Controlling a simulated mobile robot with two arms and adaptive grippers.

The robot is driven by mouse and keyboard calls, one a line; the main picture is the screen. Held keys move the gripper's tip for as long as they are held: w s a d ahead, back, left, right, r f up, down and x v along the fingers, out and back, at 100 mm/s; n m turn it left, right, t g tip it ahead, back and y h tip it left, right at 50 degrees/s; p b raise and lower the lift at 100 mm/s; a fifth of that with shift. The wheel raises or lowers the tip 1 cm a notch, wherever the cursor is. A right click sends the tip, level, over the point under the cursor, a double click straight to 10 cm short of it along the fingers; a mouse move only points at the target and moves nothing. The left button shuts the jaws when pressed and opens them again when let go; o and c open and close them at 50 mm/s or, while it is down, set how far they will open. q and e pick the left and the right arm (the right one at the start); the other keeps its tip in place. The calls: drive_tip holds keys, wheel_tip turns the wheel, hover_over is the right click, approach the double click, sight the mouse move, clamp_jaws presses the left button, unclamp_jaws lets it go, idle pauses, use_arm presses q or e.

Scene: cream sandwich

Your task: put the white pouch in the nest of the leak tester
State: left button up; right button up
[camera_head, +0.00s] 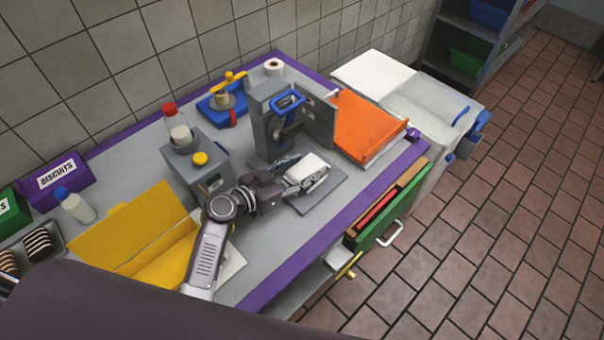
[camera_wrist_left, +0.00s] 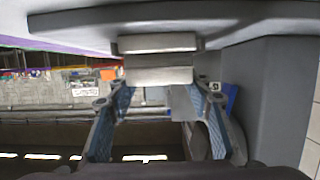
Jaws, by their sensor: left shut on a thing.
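The white pouch (camera_head: 310,165) is in the fingers of my left gripper (camera_head: 296,183), over the grey base plate (camera_head: 328,194) of a grey upright machine with a blue handle (camera_head: 262,128). This machine looks like the leak tester. My left gripper is shut on the pouch. I cannot tell whether the pouch touches the plate, and the nest is not clear behind the gripper. In the left wrist view the two blue-padded fingers (camera_wrist_left: 160,110) stand apart, with pale blocks beyond them that I cannot name surely. My right gripper is not in view.
A grey box with a yellow knob (camera_head: 201,158) stands left of the machine. An orange binder (camera_head: 366,127) lies to its right. A yellow folder (camera_head: 140,235) lies left of my arm. A green drawer (camera_head: 395,215) is open at the front edge.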

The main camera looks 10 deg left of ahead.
use_arm(q)
drive_tip(key=shift+f, duration=0.65)
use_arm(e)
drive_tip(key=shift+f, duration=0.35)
use_arm(q)
drive_tip(key=o, duration=1.1)
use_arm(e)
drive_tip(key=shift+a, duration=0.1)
use_arm(q)
drive_tip(key=shift+r, duration=0.1)
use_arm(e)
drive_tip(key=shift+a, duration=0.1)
